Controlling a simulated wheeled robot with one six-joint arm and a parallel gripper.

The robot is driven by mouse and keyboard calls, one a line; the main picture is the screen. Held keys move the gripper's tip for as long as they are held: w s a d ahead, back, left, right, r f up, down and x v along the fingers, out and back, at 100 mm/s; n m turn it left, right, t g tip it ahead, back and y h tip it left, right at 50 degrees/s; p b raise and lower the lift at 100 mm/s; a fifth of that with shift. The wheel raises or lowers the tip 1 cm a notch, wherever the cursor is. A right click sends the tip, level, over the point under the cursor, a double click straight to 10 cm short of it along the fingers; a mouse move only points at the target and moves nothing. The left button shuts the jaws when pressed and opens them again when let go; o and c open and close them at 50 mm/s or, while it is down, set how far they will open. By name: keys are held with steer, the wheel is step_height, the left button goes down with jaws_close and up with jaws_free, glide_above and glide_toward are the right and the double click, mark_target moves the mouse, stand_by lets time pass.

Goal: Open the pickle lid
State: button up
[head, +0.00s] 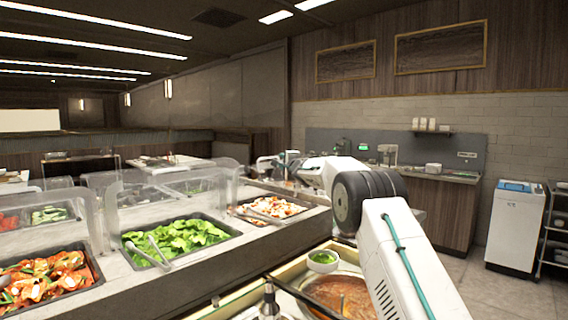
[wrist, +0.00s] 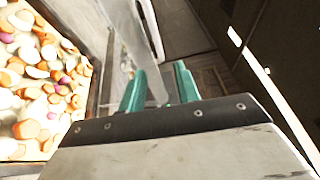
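A tray of orange and white pieces (head: 272,207), which look like pickles, sits in the counter; it also shows in the wrist view (wrist: 38,85). A clear cover (head: 222,180) stands at its left in the head view. In the wrist view, a pale translucent panel (wrist: 143,55), apparently a lid, runs beside the tray and passes between or behind my fingers. My gripper (wrist: 160,72) has teal fingers spread apart, beyond the tray's right edge. Whether they touch the panel, I cannot tell. In the head view, my gripper is small and partly hidden near the tray's far side.
A brown sauce well (head: 340,295) and a small bowl of chopped greens (head: 323,262) sit below my arm. Open floor lies right.

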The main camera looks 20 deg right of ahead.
steer(key=s, duration=0.7)
steer(key=shift+s+f, duration=0.2)
steer(key=shift+s, duration=0.2)
steer(key=shift+d, duration=0.1)
steer(key=shift+c, duration=0.2)
